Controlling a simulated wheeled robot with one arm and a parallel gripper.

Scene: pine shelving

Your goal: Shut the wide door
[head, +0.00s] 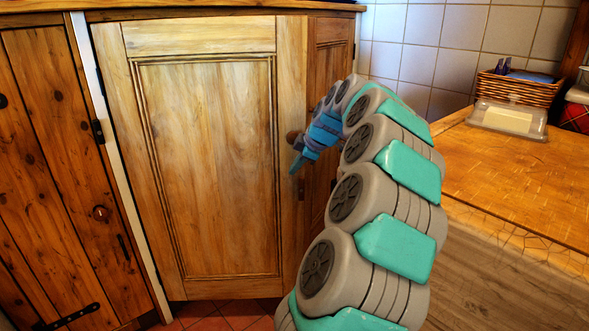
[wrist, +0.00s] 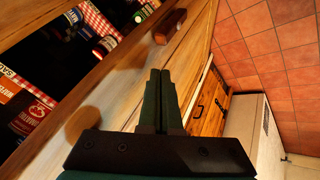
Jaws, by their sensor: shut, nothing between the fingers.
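The wide door (head: 205,150) is a pale pine panel in the middle of the head view. My gripper (head: 297,167) is shut and empty, in front of the door's right side by the knob. I cannot tell whether it touches. In the wrist view the shut fingers (wrist: 160,75) point along a pale wooden surface (wrist: 125,85) with a brown handle (wrist: 170,27).
A narrower brown door (head: 331,60) stands right of the wide door. A plank door (head: 55,160) is at left. A wooden worktop (head: 510,180) with a basket (head: 520,88) fills the right. The wrist view shows jars and gingham cloth (wrist: 97,18) against black, and floor tiles (wrist: 270,50).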

